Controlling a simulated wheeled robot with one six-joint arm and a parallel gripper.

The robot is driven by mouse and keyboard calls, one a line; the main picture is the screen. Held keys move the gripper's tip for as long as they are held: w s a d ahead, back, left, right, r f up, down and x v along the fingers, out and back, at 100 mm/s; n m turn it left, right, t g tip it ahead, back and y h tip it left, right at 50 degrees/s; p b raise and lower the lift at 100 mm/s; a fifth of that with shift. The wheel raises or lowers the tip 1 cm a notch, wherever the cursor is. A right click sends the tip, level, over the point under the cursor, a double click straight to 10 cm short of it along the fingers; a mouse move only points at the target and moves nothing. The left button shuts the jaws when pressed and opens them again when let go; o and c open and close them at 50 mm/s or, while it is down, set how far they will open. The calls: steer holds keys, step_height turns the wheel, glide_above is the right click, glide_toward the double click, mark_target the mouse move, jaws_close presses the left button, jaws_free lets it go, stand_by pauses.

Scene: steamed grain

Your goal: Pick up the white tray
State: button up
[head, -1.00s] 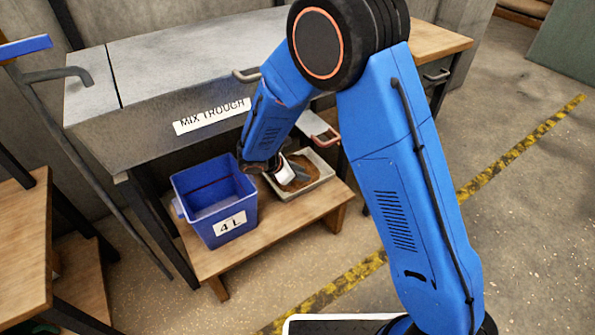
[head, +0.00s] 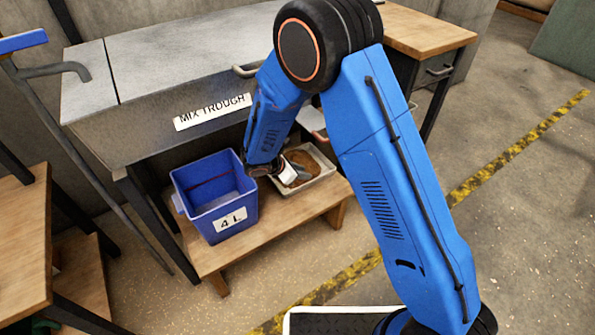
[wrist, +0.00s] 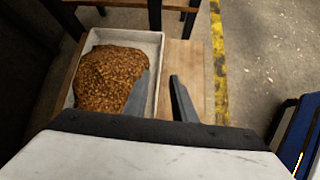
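The white tray (head: 324,172) sits on the low wooden bench, right of the blue box, with a mound of brown grain (wrist: 108,78) in it. In the wrist view the tray (wrist: 152,50) lies ahead and left, its right wall running between my finger directions. My gripper (wrist: 164,92) is open and empty, its two dark fingers apart. The left finger overlaps the tray's inner right side and the right finger shows over the bench outside it. I cannot tell their height above the rim. In the head view my gripper (head: 298,173) partly covers the tray's left side.
The blue box (head: 222,195) marked 4 L stands close left of the tray. The mix trough (head: 150,130) overhangs the bench (head: 285,222) behind. Bare bench lies right of the tray, then open floor with a yellow-black line (head: 500,165).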

mark_target(320, 177)
steer(key=x, duration=1.4)
steer(key=shift+r, duration=0.1)
jaws_close()
steer(key=shift+s, duration=0.1)
stand_by(1.0)
